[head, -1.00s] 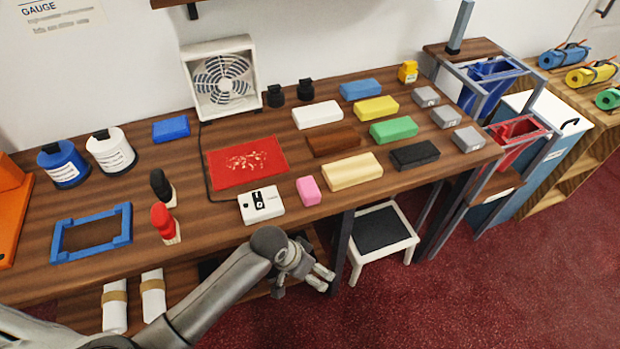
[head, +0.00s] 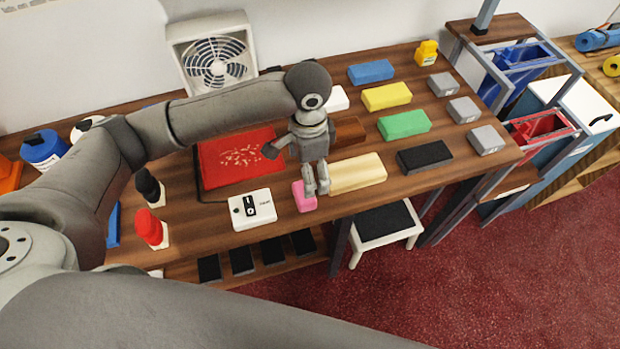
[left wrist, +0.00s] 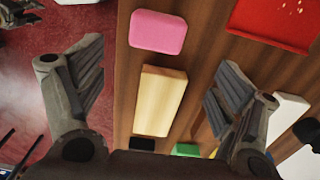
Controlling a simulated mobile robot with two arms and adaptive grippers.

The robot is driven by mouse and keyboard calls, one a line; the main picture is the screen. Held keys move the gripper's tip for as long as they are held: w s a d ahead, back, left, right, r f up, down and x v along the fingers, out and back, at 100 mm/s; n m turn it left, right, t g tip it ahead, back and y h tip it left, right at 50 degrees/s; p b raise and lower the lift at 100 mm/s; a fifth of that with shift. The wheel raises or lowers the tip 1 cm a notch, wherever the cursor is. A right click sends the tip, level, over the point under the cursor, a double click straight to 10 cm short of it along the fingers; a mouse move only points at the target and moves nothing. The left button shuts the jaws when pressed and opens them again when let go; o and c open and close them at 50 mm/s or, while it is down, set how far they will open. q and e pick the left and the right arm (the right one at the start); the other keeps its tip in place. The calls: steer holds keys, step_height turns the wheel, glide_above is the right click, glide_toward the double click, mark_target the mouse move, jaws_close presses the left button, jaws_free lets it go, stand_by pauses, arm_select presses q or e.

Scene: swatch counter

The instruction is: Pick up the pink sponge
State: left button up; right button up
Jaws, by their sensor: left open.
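The pink sponge (head: 302,198) lies near the front edge of the wooden counter, right of the white switch box. My left gripper (head: 317,187) is above the counter, pointing down, and its fingers cover part of the sponge in the head view. In the left wrist view the sponge (left wrist: 158,32) shows whole at the top, beyond and between the spread fingers. The left gripper (left wrist: 160,70) is open and empty, apart from the sponge.
A cream block (head: 357,173) lies close right of the sponge, a red mat (head: 222,175) behind left, and the white switch box (head: 252,209) at left. Several coloured blocks stand farther right. A stool (head: 384,232) is below the front edge.

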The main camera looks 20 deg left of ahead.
arm_select(q)
steer(key=shift+s+f, duration=1)
steer(key=shift+f, duration=0.05)
step_height(320, 180, down, 2)
steer(key=shift+a+p, duration=0.1)
steer(key=shift+p, duration=0.25)
steer(key=f, duration=0.1)
steer(key=f+p, duration=0.1)
steer(key=shift+w+a+f, duration=0.25)
steer(key=shift+w+f, duration=0.05)
steer(key=shift+w, duration=0.1)
step_height(320, 180, down, 2)
steer(key=shift+s, duration=0.15)
steer(key=c, duration=0.9)
steer(key=shift+o, duration=0.2)
arm_select(e)
steer(key=s, duration=0.1)
steer(key=s+r, duration=0.2)
steer(key=shift+s, duration=0.3)
